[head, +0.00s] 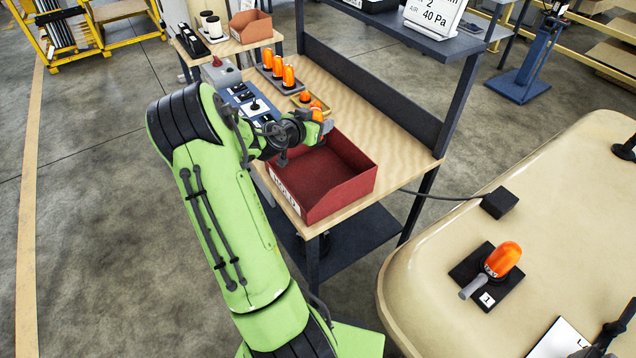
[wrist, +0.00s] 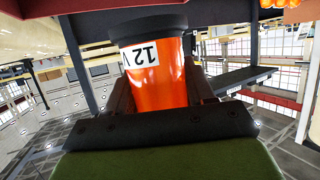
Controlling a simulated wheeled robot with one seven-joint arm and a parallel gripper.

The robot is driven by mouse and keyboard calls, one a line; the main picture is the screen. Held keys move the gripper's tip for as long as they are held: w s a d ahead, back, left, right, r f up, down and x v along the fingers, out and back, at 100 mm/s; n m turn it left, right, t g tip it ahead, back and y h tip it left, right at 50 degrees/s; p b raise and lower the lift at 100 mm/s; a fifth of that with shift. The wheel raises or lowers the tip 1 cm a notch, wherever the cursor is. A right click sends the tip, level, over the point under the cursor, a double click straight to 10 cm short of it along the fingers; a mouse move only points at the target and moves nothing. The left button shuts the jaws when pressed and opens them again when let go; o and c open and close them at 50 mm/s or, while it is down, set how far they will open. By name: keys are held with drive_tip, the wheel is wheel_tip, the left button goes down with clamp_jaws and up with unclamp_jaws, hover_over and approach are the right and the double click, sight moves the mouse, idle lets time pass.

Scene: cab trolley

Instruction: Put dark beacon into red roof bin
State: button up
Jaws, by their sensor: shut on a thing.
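My gripper (head: 316,122) is shut on an orange beacon (wrist: 160,85). In the wrist view the beacon has a dark base or collar and a white label reading "12", with the rest cut off. In the head view only a small orange part of it shows at the fingers. The red bin (head: 345,188) stands on the near end of the wooden bench, with a white label on its left side. My gripper appears above the bin's far left edge; its exact height is unclear. The part of the bin interior that I see looks empty.
Several orange beacons (head: 277,70) stand in a rack behind. A small yellow tray (head: 310,102) with an orange piece is close behind my gripper. A control box (head: 250,102) lies left. A beacon (head: 502,260) sits on the cream cab roof (head: 440,270) at right.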

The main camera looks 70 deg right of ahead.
wheel_tip(320, 180, down, 10)
drive_tip(key=s, duration=0.1)
drive_tip(key=shift+r+b, duration=0.25)
drive_tip(key=shift+b, duration=0.05)
drive_tip(key=shift+f+b, duration=0.65)
drive_tip(key=shift+b, duration=0.45)
drive_tip(key=shift+a, duration=0.1)
drive_tip(key=o, duration=0.9)
drive_tip(key=shift+o, duration=1.2)
drive_tip(key=shift+f, duration=0.2)
drive_tip(key=r+p+v, duration=0.1)
drive_tip(key=v, duration=1.1)
drive_tip(key=shift+r, duration=0.3)
